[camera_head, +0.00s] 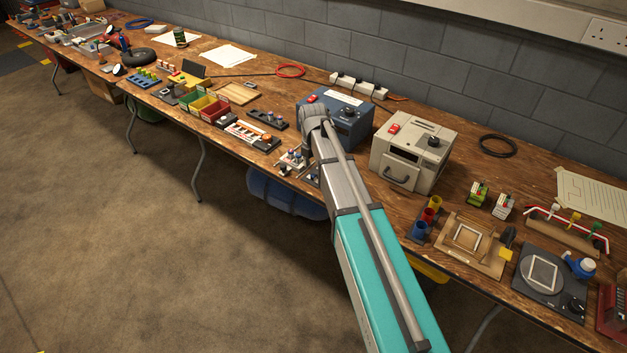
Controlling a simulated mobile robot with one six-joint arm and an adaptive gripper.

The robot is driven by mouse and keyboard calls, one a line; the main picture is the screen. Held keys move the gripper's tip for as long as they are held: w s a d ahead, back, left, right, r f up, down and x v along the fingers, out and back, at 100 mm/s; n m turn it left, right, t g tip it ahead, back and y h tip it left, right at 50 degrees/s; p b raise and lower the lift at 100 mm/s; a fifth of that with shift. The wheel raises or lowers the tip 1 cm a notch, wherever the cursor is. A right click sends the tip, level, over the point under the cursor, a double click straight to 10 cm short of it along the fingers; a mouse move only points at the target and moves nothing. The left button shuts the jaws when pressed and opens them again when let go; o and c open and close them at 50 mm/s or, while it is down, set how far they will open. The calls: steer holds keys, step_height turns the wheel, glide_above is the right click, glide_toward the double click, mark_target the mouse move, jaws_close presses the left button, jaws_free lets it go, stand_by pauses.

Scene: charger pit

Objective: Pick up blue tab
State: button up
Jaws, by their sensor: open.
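I cannot make out a blue tab for certain; at this distance small blue parts are hard to tell apart. Small pieces with blue and red parts (291,158) stand at the table's front edge, just left of my arm. My arm, with a turquoise link and a grey link, reaches up from the bottom over the table edge. Its far joint is in front of a blue box with a dial (347,129).
A long wooden workbench (355,195) runs along a grey block wall. A beige box with a handle (413,150) stands right of my arm. Coloured cups (429,214), a wooden frame (466,239) and a dark scale (545,275) are further right. Coloured bins (207,102) stand left.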

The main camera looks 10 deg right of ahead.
mark_target(313, 175)
steer(key=shift+f+b, duration=1.7)
steer(key=shift+f, duration=0.3)
steer(key=c, duration=0.8)
